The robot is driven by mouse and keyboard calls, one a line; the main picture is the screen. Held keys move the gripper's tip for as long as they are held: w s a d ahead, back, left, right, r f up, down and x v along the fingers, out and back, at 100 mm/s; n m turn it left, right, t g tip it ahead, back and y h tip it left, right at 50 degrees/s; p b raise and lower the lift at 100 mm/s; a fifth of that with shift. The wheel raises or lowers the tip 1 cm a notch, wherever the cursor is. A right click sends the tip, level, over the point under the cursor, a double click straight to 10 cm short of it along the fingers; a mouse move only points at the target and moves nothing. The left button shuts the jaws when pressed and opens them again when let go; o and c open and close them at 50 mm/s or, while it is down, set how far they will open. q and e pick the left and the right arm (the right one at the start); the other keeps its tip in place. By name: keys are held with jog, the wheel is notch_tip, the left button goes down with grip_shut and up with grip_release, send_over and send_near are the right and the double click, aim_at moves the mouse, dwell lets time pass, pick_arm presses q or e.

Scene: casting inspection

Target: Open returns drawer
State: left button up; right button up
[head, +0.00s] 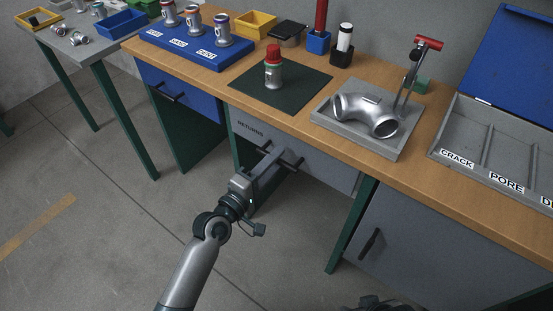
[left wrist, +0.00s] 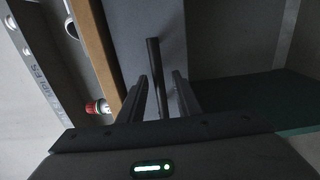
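The returns drawer (head: 325,172) is a grey front labelled RETURNS, under the wooden bench top, and it looks closed. Its dark bar handle (head: 297,163) is partly hidden by my left gripper (head: 274,158). In the left wrist view the handle (left wrist: 154,65) stands between the two fingers of my left gripper (left wrist: 160,95). The fingers are apart, one on each side of the bar, with a gap showing on the right side. A dark shape at the bottom edge of the head view may be my right gripper; its fingers cannot be made out.
A blue drawer (head: 180,92) is at the left and a grey cabinet door (head: 420,240) at the right. The floor in front is clear.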

pick_arm(q)
jog(key=shift+w+d, duration=0.2)
jog(key=shift+w, duration=0.05)
grip_shut()
